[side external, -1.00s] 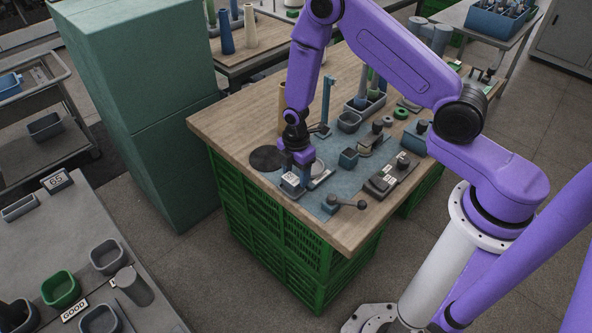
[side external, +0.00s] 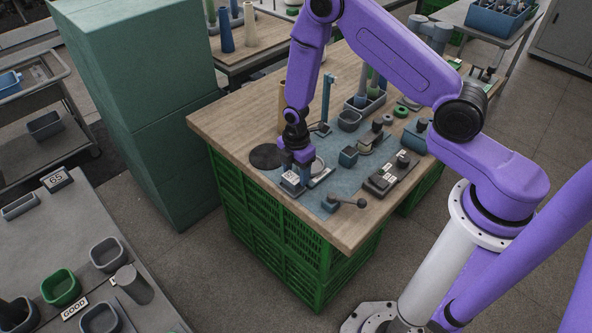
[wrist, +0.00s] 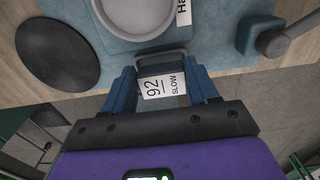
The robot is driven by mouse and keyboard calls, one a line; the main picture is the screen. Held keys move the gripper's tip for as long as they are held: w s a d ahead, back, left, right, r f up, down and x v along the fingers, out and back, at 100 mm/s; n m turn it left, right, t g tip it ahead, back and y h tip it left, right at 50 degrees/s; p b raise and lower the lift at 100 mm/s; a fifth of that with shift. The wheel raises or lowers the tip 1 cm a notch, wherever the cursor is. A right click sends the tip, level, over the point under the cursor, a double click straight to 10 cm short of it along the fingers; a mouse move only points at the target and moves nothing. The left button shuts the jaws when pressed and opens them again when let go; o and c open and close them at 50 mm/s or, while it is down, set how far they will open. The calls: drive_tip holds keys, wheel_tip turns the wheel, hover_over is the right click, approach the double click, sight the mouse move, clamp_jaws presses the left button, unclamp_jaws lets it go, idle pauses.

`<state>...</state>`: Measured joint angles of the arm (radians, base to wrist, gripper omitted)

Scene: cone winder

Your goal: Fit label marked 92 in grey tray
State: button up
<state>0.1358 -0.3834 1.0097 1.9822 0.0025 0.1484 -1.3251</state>
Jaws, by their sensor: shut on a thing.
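The label marked 92, with "SLOW" under the number (wrist: 160,87), is white and sits between the blue fingers of my gripper (wrist: 163,88), which is shut on it. A dark grey block (wrist: 165,61) lies right at the label's far edge; I cannot tell whether it is part of the label piece or separate. In the side view my gripper (side external: 294,169) is low over the near left edge of the blue mat, and the label (side external: 291,179) shows small there.
A pale round dish (wrist: 138,12) lies just beyond the gripper, with a black disc (wrist: 57,53) to its left. A knobbed lever (wrist: 272,42) stands to the right. The bench edge is close.

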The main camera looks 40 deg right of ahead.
drive_tip(key=shift+f, duration=0.8)
idle(1.0)
drive_tip(key=o, duration=1.3)
drive_tip(key=shift+o, duration=0.2)
drive_tip(key=shift+r, duration=4)
